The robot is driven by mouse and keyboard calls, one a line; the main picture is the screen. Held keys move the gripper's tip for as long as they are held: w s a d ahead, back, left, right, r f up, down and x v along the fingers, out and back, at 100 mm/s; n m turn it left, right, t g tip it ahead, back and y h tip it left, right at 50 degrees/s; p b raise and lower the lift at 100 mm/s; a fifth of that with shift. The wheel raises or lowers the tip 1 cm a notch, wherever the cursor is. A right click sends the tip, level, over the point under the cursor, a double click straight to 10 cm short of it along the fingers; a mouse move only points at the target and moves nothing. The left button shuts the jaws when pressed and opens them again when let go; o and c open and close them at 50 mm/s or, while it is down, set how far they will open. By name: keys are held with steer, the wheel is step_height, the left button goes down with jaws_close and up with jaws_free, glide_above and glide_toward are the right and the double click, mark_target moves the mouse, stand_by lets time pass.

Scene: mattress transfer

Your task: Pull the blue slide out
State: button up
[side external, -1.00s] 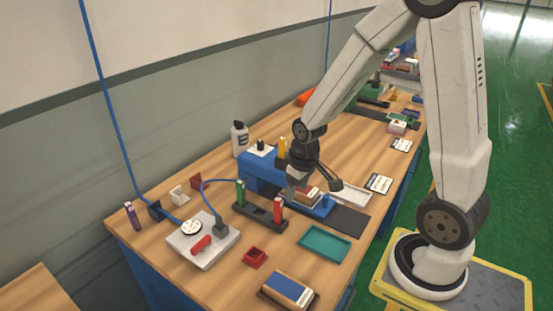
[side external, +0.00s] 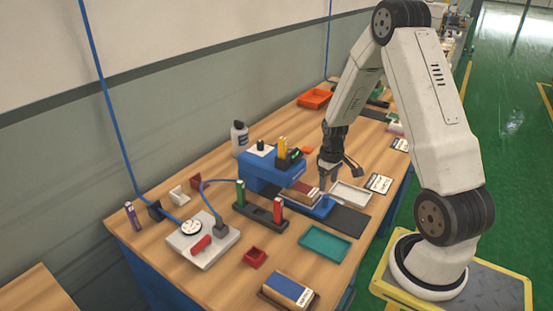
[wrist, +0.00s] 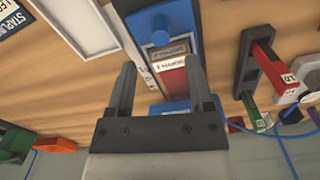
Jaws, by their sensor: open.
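The blue slide (side external: 319,211) reaches out from the front of the blue box (side external: 258,171) over a dark mat. A block with a brown and red top (side external: 301,191) lies on the slide near the box. In the wrist view the slide (wrist: 151,12) has a round blue knob (wrist: 160,37) near its outer end, with the block (wrist: 170,68) beyond it. My gripper (side external: 326,187) points down near the slide's outer end, above it. In the wrist view my gripper (wrist: 163,68) is open, with the block showing between its fingers. Neither finger clearly touches the knob.
A white tray (side external: 365,191) lies right beside the slide. A dark rack with a green and a red piece (side external: 278,210) stands to the left. A teal tray (side external: 324,244) lies in front. Yellow and green items sit on and behind the blue box.

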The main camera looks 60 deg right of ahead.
mark_target(326, 196)
steer(key=shift+f, duration=3.85)
jaws_close()
